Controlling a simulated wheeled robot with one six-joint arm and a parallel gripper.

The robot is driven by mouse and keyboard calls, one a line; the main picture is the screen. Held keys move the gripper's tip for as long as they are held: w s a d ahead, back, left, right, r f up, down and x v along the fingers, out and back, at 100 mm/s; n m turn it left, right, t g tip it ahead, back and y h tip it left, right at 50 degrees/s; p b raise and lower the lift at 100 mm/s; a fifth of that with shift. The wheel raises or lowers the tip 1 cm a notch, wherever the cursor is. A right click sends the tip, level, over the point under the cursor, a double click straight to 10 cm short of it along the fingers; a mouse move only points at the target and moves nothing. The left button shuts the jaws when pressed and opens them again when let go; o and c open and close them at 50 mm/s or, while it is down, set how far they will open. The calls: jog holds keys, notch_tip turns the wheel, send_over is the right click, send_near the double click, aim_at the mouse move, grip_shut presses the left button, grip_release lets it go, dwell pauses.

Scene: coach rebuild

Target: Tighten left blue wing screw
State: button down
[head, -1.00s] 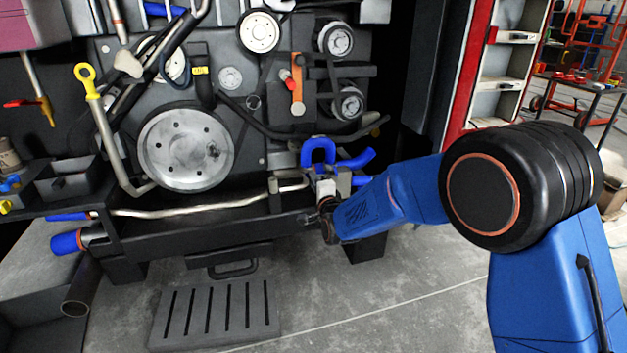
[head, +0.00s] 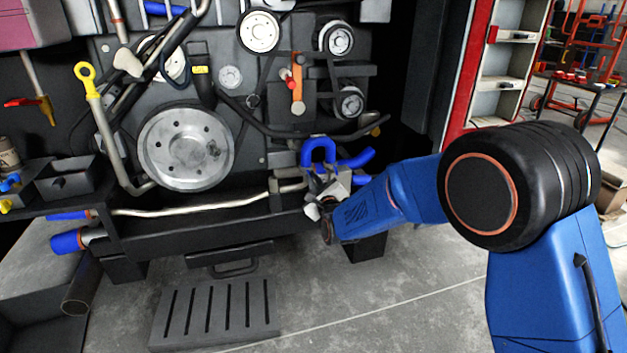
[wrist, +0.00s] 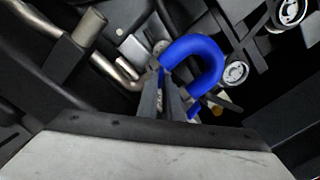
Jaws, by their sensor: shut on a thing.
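My gripper (head: 318,182) is at the lower right of the engine, just below the bent blue hose (head: 319,147). In the wrist view its two dark fingers (wrist: 162,76) are close together at the near end of the blue hose (wrist: 205,52). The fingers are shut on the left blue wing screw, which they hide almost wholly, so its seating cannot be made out. My gripper's pale body is tilted in the head view.
A large grey pulley (head: 187,148) is left of my gripper. A pale pipe (head: 190,208) runs along the engine's lower front. A slotted grey step (head: 215,312) lies on the floor. The floor to the right is mostly clear.

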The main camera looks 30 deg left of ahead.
jog(key=shift+f+m, duration=0.2)
jog(key=shift+m, duration=2)
jog(key=c, duration=1.9)
grip_release()
jog(key=shift+r, duration=0.1)
jog(key=v, duration=1.7)
jog(key=shift+s+d, duration=0.15)
jog(key=shift+d, duration=0.05)
